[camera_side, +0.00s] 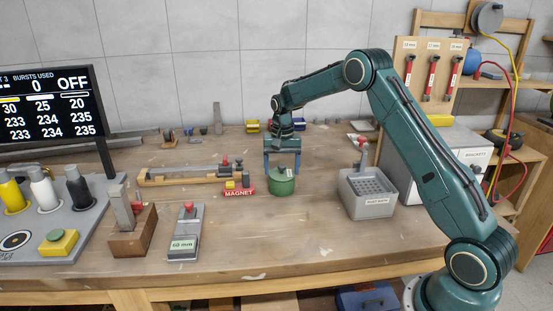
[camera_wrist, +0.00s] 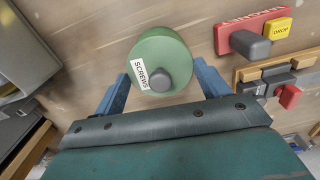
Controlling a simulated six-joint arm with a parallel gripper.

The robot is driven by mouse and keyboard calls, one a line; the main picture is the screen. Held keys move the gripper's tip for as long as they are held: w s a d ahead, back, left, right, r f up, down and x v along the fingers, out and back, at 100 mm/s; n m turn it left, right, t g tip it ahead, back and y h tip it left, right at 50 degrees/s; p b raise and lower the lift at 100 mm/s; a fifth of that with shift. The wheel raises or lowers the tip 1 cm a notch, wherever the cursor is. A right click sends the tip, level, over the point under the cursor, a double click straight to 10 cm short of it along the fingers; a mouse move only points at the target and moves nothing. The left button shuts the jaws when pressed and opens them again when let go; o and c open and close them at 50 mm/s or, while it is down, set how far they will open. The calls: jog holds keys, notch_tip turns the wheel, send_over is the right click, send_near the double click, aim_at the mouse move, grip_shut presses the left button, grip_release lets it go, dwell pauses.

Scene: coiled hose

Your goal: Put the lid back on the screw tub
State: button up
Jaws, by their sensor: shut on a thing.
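The green screw tub (camera_side: 282,187) stands on the bench in the middle of the side view. Its green lid (camera_wrist: 160,50), with a dark grey knob and a white SCREWS label, shows from above in the wrist view. The lid is at the top of the tub, and I see no clear gap between them. My gripper (camera_side: 283,169) points down over the tub. Its blue fingers (camera_wrist: 163,72) are on opposite sides of the lid, shut on its edge. The tub's inside is hidden.
A red MAGNET block (camera_side: 239,188) with a yellow DROP button is close left of the tub. A grey bin (camera_side: 366,202) stands to the right. A wooden rail fixture (camera_side: 185,175) lies left behind, and a 60 mm block (camera_side: 185,232) stands front left. The bench in front is clear.

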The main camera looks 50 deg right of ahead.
dwell(0.3)
jog(key=o, duration=1)
jog(key=shift+o, duration=0.2)
jog(key=shift+r, duration=0.15)
jog(key=shift+r, duration=3.35)
grip_shut()
jog(key=shift+f, duration=2.2)
